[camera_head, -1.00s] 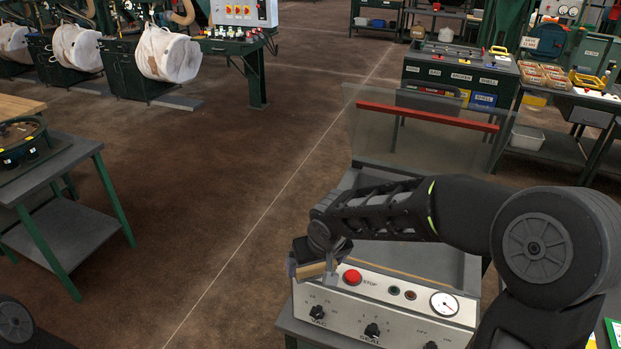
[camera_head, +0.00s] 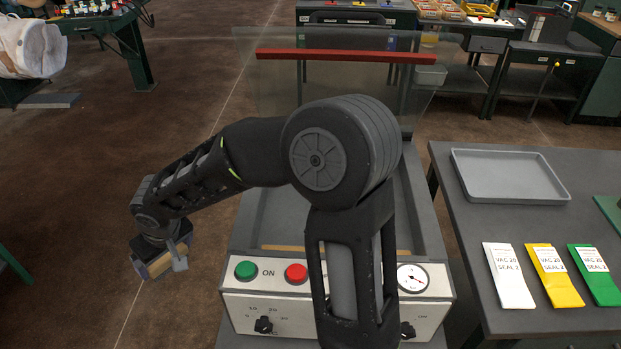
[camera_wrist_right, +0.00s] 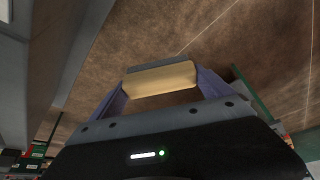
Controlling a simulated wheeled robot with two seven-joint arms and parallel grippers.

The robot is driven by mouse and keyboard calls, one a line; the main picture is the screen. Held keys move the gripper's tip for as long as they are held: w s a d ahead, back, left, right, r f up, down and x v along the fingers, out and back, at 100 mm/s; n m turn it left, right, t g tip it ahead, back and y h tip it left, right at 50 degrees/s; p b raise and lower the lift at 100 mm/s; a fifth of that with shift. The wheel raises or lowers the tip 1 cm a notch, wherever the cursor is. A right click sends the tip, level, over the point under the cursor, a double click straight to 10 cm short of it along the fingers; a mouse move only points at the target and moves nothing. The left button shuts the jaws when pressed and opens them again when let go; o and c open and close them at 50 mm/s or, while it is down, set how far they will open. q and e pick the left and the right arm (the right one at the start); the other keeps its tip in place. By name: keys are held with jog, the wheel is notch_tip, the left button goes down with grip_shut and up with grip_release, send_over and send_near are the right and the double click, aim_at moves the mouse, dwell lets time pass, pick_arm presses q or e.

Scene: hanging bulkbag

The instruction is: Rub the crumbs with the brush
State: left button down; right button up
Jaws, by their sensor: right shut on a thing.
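My right gripper (camera_head: 163,259) hangs to the left of the vacuum sealing machine's front panel (camera_head: 340,312), over the floor side. It is shut on a pale wooden block, seemingly the brush (camera_head: 154,266). In the right wrist view the brush (camera_wrist_right: 160,78) lies crosswise between the two fingers, with brown floor behind it. No crumbs can be made out in either view now. My left gripper is out of view.
The machine has a clear raised lid with a red bar (camera_head: 345,56), a green button (camera_head: 246,271) and a red button (camera_head: 296,273). At right, a dark table (camera_head: 460,230) holds a grey tray (camera_head: 510,175) and white, yellow and green packets (camera_head: 555,275). Floor at left is open.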

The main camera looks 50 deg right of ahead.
jog(key=shift+s+b+x, duration=0.2)
jog(key=shift+b+x, duration=0.55)
jog(key=shift+x, duration=0.5)
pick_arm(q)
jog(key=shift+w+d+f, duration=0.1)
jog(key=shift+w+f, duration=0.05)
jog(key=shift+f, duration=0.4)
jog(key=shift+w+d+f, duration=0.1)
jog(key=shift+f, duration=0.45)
pick_arm(e)
jog(key=shift+d, duration=0.1)
